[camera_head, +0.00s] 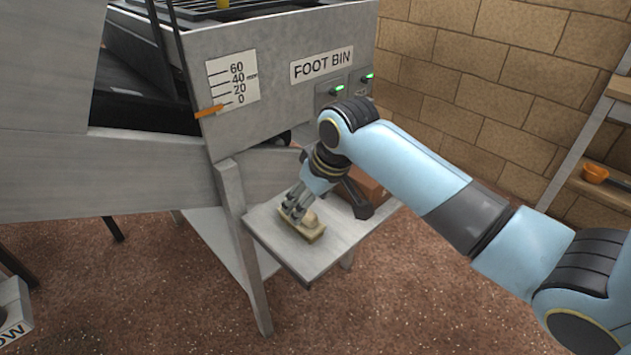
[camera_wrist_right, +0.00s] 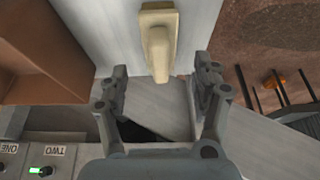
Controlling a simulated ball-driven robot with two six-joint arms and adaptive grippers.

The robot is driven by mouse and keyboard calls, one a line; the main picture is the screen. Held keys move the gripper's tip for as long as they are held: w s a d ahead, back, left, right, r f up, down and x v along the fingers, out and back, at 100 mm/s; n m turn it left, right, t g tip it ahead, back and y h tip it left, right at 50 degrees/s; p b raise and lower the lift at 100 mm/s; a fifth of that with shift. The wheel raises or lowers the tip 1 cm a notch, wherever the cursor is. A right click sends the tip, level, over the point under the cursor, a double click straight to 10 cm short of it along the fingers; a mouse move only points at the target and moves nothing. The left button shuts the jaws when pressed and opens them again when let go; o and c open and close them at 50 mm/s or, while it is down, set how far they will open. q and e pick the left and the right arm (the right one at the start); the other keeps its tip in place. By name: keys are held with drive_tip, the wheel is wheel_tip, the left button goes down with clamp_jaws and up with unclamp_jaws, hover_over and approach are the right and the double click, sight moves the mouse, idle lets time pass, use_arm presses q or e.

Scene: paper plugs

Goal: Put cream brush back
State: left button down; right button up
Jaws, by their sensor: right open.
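The cream brush (camera_head: 309,232) lies on a small grey side shelf (camera_head: 345,235) below the foot bin. My right gripper (camera_head: 297,210) is directly above the brush, pointing down, and partly hides it. In the right wrist view the brush (camera_wrist_right: 158,40) shows its narrow handle towards the gap between the fingers. My right gripper (camera_wrist_right: 160,85) is open there, one finger on each side of the handle's line, and I see no contact. The brush's underside is hidden. My left gripper is in neither view.
A brown box (camera_wrist_right: 40,50) sits on the shelf close beside the gripper. The grey foot bin (camera_head: 290,100) with a scale and lit switches stands behind the shelf. An orange bowl (camera_head: 595,173) is on a rack at the far right.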

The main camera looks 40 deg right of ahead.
drive_tip(key=p+v, duration=0.1)
drive_tip(key=v, duration=0.4)
drive_tip(key=shift+s+r, duration=0.1)
drive_tip(key=shift+r, duration=0.25)
